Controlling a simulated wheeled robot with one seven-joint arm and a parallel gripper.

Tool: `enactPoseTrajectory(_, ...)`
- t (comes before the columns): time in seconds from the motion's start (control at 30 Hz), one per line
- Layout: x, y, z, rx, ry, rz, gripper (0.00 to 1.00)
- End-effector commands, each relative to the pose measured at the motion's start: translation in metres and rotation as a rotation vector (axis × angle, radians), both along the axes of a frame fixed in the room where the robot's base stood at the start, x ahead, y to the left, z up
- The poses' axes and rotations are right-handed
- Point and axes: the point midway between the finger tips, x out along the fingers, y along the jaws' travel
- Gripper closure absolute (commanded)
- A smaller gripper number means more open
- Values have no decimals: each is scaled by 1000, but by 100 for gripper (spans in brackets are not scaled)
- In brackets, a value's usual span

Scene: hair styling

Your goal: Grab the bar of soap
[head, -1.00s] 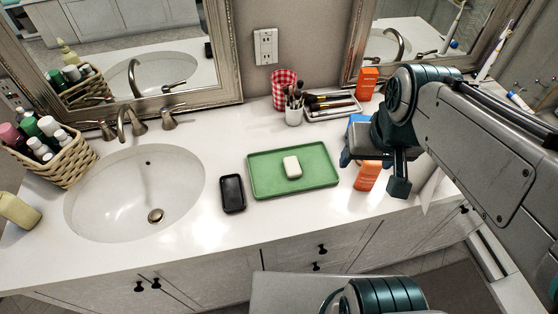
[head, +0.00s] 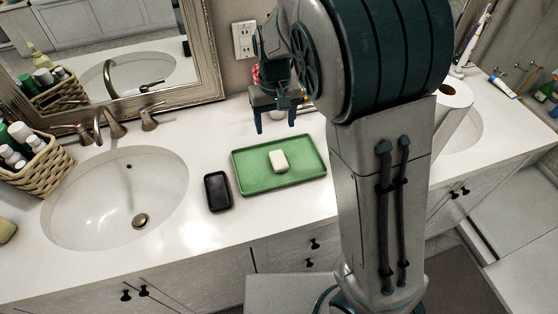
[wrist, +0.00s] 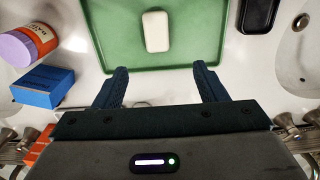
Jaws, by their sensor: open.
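The bar of soap (head: 279,161) is a small cream-white block lying on a green tray (head: 245,184) on the counter. In the wrist view the soap (wrist: 156,31) lies on the green tray (wrist: 98,30), ahead of my fingers and roughly centred between them. My gripper (head: 276,126) is open and empty, with its two fingers pointing down over the back edge of the tray in the head view. In the wrist view my gripper (wrist: 162,84) has its fingertips near the tray's near edge, apart from the soap.
A black dish (head: 218,191) lies left of the tray, beside the sink (head: 85,205). The wrist view shows a blue box (wrist: 43,87) and an orange jar with a lilac lid (wrist: 27,42) to the left. A wicker basket (head: 38,170) stands far left.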

Motion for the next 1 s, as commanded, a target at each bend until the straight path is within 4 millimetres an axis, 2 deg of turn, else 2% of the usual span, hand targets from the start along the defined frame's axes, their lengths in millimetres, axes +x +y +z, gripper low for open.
enactPoseTrajectory(0.2,-1,-2,-43,-5,5,-2,35)
enactPoseTrajectory(0.33,-1,-2,-65,-3,4,-2,35)
enactPoseTrajectory(0.57,-2,-2,-81,-2,3,-2,35)
enactPoseTrajectory(0.8,-8,-8,-114,-3,3,-2,35)
enactPoseTrajectory(1.0,-8,-8,-129,-2,-1,-1,35)
